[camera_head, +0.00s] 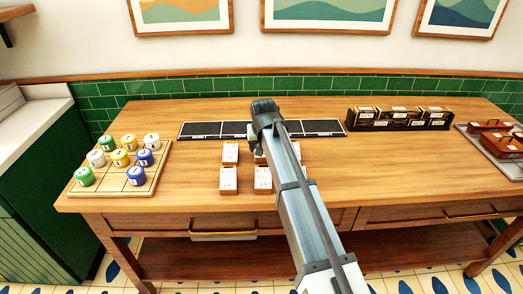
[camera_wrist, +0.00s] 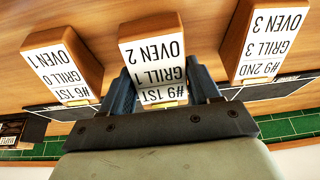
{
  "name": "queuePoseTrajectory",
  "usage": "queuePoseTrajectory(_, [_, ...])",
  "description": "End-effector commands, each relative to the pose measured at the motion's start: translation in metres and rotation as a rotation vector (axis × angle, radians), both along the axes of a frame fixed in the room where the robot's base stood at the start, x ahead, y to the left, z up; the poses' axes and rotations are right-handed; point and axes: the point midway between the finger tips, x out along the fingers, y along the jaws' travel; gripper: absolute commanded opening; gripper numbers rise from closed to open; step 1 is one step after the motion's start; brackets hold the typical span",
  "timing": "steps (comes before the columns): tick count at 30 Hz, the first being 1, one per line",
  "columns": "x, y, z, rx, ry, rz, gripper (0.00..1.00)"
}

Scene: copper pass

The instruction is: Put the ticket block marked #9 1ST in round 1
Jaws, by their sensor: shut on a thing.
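The ticket block marked #9 1ST (camera_wrist: 152,62) is wooden with a white label that also reads OVEN 2, GRILL 1, upside down in the wrist view. My gripper (camera_wrist: 162,88) is shut on it, one finger at each side. In the head view my gripper (camera_head: 257,150) is over the back row of ticket blocks, and my arm largely hides the held block. A long dark strip of panels (camera_head: 200,130) lies behind the blocks. No round number is readable on it.
Blocks marked #6 1ST (camera_wrist: 62,65) and #9 2ND (camera_wrist: 262,45) flank the held block. Other ticket blocks (camera_head: 228,180) stand in front. A board (camera_head: 112,186) with colored canisters is at left. A black rack (camera_head: 398,118) and a tray (camera_head: 515,166) are at right.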

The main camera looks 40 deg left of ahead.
Motion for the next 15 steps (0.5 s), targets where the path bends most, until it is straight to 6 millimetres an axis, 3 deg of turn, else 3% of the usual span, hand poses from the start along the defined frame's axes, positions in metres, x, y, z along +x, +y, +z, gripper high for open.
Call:
queuePoseTrajectory(9, [0.001,0.001,0.056,0.002,-0.001,0.000,0.28])
queuePoseTrajectory(15, [-0.002,0.002,0.078,0.001,0.000,0.004,0.28])
